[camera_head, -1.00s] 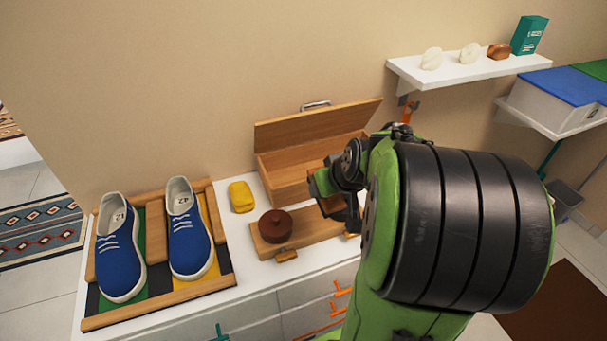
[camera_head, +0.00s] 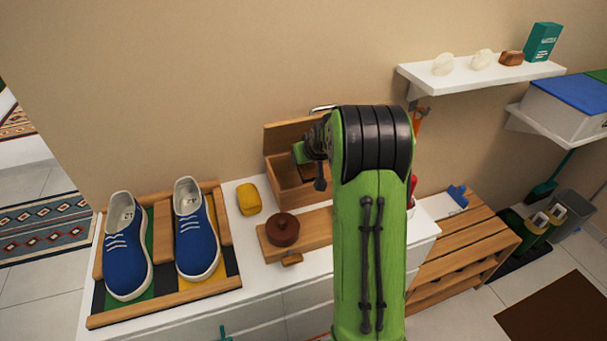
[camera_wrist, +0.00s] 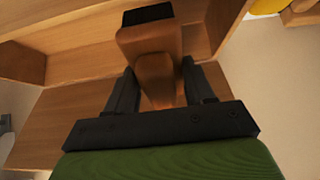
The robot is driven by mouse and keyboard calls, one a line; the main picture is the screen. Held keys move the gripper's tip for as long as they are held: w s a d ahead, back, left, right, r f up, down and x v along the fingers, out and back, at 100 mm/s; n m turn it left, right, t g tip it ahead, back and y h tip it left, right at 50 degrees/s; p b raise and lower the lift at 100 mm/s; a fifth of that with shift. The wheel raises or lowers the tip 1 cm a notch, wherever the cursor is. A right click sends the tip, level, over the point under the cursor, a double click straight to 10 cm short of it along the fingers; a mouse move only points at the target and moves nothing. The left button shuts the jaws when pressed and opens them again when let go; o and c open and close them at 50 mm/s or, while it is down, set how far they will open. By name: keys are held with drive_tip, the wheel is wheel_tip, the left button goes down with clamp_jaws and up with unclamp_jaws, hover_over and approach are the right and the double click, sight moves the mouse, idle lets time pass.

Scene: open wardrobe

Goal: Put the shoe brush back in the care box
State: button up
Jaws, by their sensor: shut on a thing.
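The shoe brush (camera_wrist: 150,40) has a brown wooden body and handle with a dark end. My gripper (camera_wrist: 160,82) is shut on its handle, with one finger on each side. The care box (camera_head: 283,178) is an open wooden box at the back of the white cabinet, its lid raised against the wall. In the head view my gripper is at the box, partly hidden by my arm, and the brush cannot be made out. In the wrist view the box's wooden walls (camera_wrist: 75,60) lie behind the brush. Whether the brush touches them, I cannot tell.
A brown round tin (camera_head: 283,230) sits on a wooden board (camera_head: 317,226) in front of the box. A yellow block (camera_head: 248,198) lies left of it. Blue shoes (camera_head: 197,240) stand on a rack farther left. A white shelf (camera_head: 470,82) is at right.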

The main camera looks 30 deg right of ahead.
sight(304, 167)
drive_tip(key=f, duration=0.1)
drive_tip(key=w+f, duration=0.1)
drive_tip(key=f, duration=0.3)
drive_tip(key=shift+w+d+f+b, duration=0.1)
drive_tip(key=shift+w+d+b, duration=0.05)
drive_tip(key=shift+w+b, duration=0.15)
drive_tip(key=shift+w+g+p, duration=0.15)
drive_tip(key=shift+g+p, duration=0.15)
drive_tip(key=g, duration=0.1)
drive_tip(key=g+p, duration=0.1)
drive_tip(key=p, duration=0.1)
drive_tip(key=shift+w+d+r+g+y, duration=0.15)
drive_tip(key=shift+w+r+g+y, duration=0.15)
drive_tip(key=shift+g+y, duration=0.1)
drive_tip(key=shift+s+f+b, duration=0.1)
drive_tip(key=shift+f+b, duration=0.35)
drive_tip(key=shift+f, duration=1.1)
drive_tip(key=shift+f, duration=0.1)
drive_tip(key=o, duration=0.9)
